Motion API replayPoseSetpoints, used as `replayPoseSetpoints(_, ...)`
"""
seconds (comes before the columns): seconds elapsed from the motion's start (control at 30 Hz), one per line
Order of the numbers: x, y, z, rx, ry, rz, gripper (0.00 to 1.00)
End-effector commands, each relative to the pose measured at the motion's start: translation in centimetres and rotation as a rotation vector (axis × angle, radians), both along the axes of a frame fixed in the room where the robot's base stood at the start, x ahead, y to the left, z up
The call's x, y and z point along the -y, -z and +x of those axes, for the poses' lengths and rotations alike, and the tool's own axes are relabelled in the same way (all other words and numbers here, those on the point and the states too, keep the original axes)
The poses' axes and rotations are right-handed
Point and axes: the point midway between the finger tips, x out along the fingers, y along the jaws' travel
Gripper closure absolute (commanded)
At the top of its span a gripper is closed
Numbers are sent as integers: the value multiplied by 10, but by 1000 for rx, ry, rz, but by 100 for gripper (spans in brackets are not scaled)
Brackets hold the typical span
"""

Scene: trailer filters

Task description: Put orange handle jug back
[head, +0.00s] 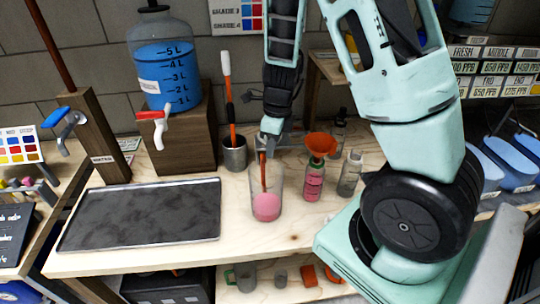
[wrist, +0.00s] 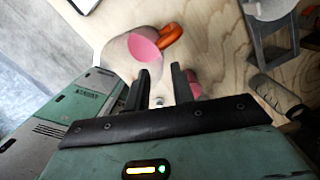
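The jug (head: 267,206) is clear with pink liquid in its bottom and stands upright on the wooden bench. Its orange handle (head: 263,172) is on the far side, partly seen through the clear wall. My gripper (head: 266,150) is just behind and above the jug, and its fingertips are hard to make out in the head view. In the wrist view the jug (wrist: 118,52) and its orange handle (wrist: 171,36) lie beyond the fingertips. My gripper (wrist: 161,76) is open there, with nothing visible between its two fingers.
A bottle with pink liquid (head: 313,184) and an orange funnel (head: 320,143) is right of the jug, with a small bottle (head: 350,175) beside it. A metal cup (head: 235,155) stands behind left. A dark tray (head: 140,215) lies left. A blue-filled dispenser (head: 165,75) sits on a wooden block.

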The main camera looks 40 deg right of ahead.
Motion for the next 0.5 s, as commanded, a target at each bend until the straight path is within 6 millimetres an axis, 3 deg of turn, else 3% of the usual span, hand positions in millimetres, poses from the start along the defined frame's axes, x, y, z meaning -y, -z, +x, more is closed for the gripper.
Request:
replayPoseSetpoints(0.17,0,-19,-1,1,-4,0,76)
replayPoseSetpoints(0.27,-11,-26,-2,5,-80,9,76)
replayPoseSetpoints(0.37,-51,-36,-7,20,-337,36,76)
replayPoseSetpoints(0.5,-136,-64,-34,81,-997,71,76)
